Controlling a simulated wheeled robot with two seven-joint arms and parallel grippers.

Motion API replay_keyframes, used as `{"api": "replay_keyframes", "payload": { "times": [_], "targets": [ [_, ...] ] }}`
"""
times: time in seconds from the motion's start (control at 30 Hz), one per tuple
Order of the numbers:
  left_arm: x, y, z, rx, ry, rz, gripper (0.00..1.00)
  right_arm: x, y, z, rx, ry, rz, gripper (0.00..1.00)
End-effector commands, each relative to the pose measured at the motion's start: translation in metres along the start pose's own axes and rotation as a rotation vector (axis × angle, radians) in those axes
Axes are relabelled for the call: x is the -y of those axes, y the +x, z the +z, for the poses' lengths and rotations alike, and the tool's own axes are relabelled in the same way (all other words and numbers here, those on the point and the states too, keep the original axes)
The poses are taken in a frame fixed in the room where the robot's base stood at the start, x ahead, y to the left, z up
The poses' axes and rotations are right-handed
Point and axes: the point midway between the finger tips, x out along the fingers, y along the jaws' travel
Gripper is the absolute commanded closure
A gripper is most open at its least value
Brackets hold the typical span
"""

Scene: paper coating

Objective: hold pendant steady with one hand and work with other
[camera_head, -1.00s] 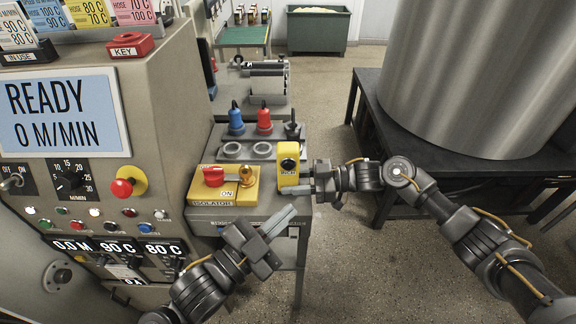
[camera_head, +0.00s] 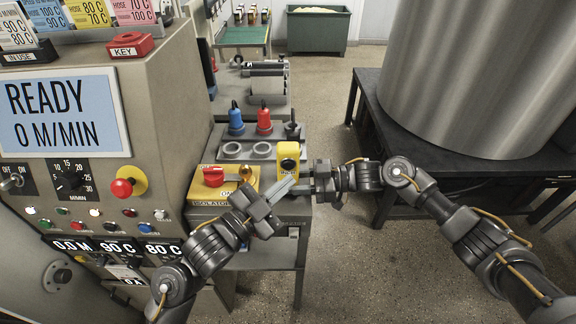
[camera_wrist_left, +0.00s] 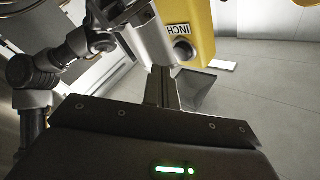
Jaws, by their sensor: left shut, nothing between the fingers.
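The pendant is a yellow box (camera_head: 288,160) with a round black button and an INCH label. It stands upright at the right end of the grey bench top, and its INCH face shows upside down in the left wrist view (camera_wrist_left: 197,22). My right gripper (camera_head: 302,181) comes from the right and is closed on the pendant's side; its far finger is hidden. My left gripper (camera_head: 284,188) is shut and empty, its fingertips just in front of the pendant's lower part. In the left wrist view its fingers (camera_wrist_left: 161,88) point toward the button, and I cannot tell whether they touch.
The yellow isolator box (camera_head: 212,190) with a red handle is left of the pendant, partly behind my left gripper. Blue (camera_head: 236,118) and red (camera_head: 264,118) plugs stand behind. The control cabinet (camera_head: 160,110) borders the left; a large metal roll (camera_head: 460,80) is on the right.

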Motion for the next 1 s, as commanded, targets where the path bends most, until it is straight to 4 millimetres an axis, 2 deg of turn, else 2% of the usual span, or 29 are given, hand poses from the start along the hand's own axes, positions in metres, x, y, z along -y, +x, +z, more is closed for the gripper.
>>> {"api": "replay_keyframes", "payload": {
  "times": [0.23, 1.0],
  "targets": [
    [0.0058, 0.0075, 0.0058, 0.001, 0.000, 0.000, 1.00, -0.0001, 0.0000, -0.0001, 0.000, 0.000, 0.000, 0.77],
    [0.0061, 0.0077, 0.0057, 0.000, 0.000, -0.001, 1.00, 0.0001, 0.0000, 0.0000, 0.000, 0.000, 0.000, 0.77]
  ]
}}
